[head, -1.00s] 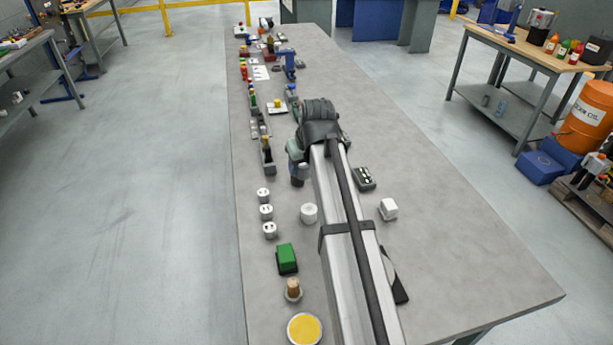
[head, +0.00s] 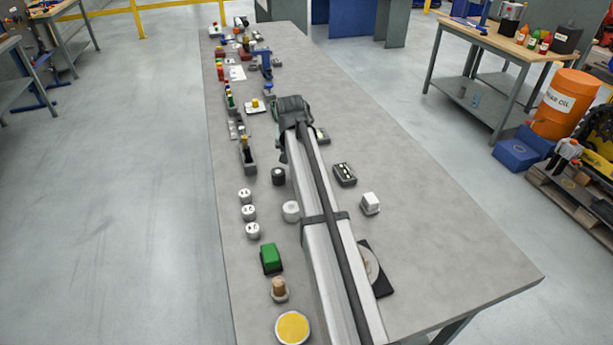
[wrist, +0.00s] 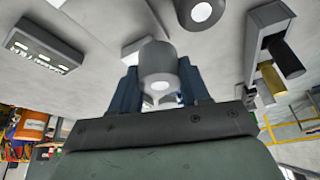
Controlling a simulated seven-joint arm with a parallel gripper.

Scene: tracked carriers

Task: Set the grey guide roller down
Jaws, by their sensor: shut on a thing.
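The grey guide roller (wrist: 158,62) is a short light-grey cylinder, seen between the two blue fingers of my gripper (wrist: 158,78) in the wrist view. My gripper is shut on it. In the head view my own arm hides the roller and the fingertips. I cannot tell whether the roller touches the bench (head: 420,245).
A narrow holder (wrist: 262,45) with black and yellow cylinders stands to the right in the wrist view. A grey box with white marks (head: 345,174) lies right of my arm. A white cylinder (head: 291,211) stands left of it. The bench's right side is largely clear.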

